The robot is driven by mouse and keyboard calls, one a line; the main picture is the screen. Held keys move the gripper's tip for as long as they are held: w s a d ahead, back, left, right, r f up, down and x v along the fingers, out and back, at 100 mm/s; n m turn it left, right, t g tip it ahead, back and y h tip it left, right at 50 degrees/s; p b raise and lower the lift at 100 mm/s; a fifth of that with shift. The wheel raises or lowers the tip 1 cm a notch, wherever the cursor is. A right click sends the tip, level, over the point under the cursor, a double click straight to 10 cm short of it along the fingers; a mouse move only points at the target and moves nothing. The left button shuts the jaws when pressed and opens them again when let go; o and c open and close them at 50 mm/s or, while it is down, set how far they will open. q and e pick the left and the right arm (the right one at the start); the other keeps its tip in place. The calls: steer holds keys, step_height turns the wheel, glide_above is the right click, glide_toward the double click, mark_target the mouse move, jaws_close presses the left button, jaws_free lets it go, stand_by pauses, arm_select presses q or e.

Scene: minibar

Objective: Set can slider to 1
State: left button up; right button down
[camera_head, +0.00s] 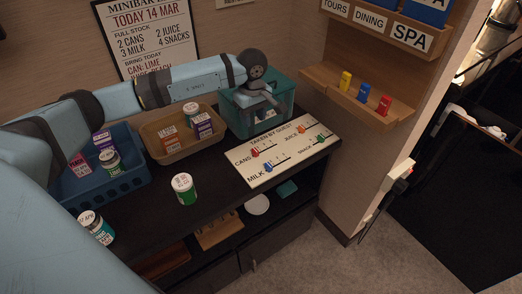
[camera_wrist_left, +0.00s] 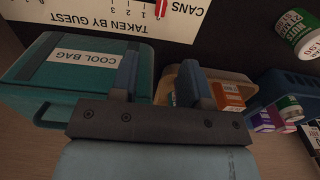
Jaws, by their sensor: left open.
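The white board (camera_head: 285,158) titled TAKEN BY GUEST lies on the dark counter. Its red cans slider (camera_head: 254,152) sits near the CANS label; in the left wrist view it (camera_wrist_left: 160,8) is on the label side of the 1 mark, partly cut off by the frame. My left gripper (camera_head: 266,98) is open and empty, over the teal cool bag, behind and above the board. Its fingers (camera_wrist_left: 160,80) show apart in the left wrist view. My right gripper is out of view.
The teal cool bag (camera_head: 233,116) stands behind the board. A tan tray (camera_head: 155,149) and a blue basket (camera_head: 128,183) hold cans and cartons to its left. A wooden wall shelf (camera_head: 350,97) is at the right.

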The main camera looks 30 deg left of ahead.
mark_target(254, 149)
arm_select(q)
step_height(254, 149, down, 13)
steer(key=shift+b, duration=0.3)
steer(key=shift+d, duration=0.1)
jaws_close()
